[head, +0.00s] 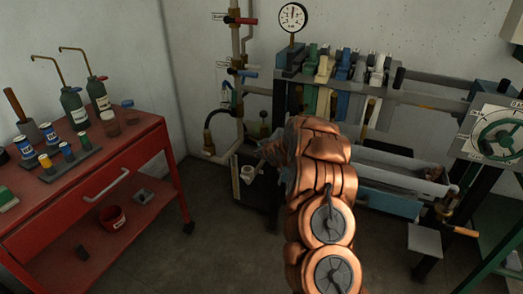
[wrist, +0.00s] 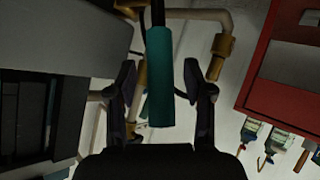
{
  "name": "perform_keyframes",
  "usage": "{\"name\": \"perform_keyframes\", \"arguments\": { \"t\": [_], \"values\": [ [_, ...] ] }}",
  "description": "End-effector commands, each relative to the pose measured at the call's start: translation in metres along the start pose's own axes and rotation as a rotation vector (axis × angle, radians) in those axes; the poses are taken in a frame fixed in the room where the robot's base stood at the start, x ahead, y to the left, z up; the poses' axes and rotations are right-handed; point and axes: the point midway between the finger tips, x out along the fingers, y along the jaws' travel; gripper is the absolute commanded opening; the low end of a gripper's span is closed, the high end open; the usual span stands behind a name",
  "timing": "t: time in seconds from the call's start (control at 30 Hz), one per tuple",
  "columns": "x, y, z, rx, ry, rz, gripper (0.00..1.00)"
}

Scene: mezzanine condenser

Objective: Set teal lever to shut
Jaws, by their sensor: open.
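The teal lever (wrist: 160,88) shows in the wrist view as a teal grip on a dark stem. It runs down the picture from the top centre. My gripper (wrist: 159,72) is open, with one dark finger on each side of the grip and a visible gap to each. The grip's free end lies between the fingers, a little above the dark palm. In the head view, my copper-coloured arm reaches towards the pipework at the back wall and hides much of my gripper. I cannot make out the teal lever for sure there.
A pipe (head: 237,45) with a red-handled valve (head: 243,20) and a blue-handled valve (head: 243,73) runs up the wall. A red cart (head: 120,160) with bottles stands left. A bench with a gauge (head: 293,17), a grey trough (head: 400,168) and a green handwheel (head: 498,135) stands right.

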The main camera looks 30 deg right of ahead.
Motion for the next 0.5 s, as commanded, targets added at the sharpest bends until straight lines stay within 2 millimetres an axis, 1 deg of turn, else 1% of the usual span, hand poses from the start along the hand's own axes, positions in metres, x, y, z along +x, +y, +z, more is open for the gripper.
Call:
{"name": "perform_keyframes", "arguments": {
  "t": [0.13,0.27,0.5],
  "values": [
    [-0.001,-0.001,0.0,0.0,0.0,-0.001,0.52],
    [-0.007,-0.001,-0.001,0.0,0.0,-0.001,0.52],
    [-0.033,0.0,-0.002,0.001,0.002,-0.001,0.52]
  ]
}}
